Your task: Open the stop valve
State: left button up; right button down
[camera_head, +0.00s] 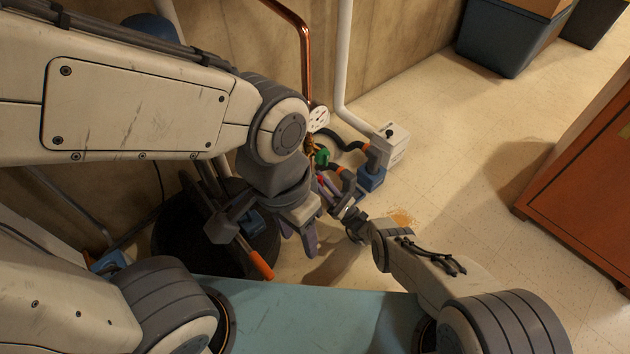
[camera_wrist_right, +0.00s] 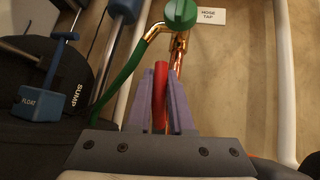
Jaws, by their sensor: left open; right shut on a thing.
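The stop valve's red lever (camera_wrist_right: 159,92) stands between the purple fingers of my right gripper (camera_wrist_right: 160,78) in the right wrist view, and the gripper is shut on it. The valve body is mostly hidden by the fingers; a copper pipe (camera_wrist_right: 179,58) runs up behind them. In the head view the right gripper (camera_head: 329,187) reaches from the lower right to the pipework, and the lever is small there. My left gripper (camera_head: 300,236) is open with its fingers pointing down, close in front of the pipework and apart from the lever.
A green round tap handle (camera_wrist_right: 181,13) sits above, beside a "HOSE TAP" label (camera_wrist_right: 212,16), with a green hose (camera_wrist_right: 127,72). A black sump (camera_head: 170,235) and blue float (camera_wrist_right: 40,103) lie left. A white box (camera_head: 395,148) stands right of the pipes.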

jog(key=shift+s+d+f, duration=0.1)
jog(key=shift+f, duration=0.15)
jog(key=c, duration=0.8)
grip_release()
jog(key=shift+r, duration=0.1)
jog(key=shift+r, duration=0.1)
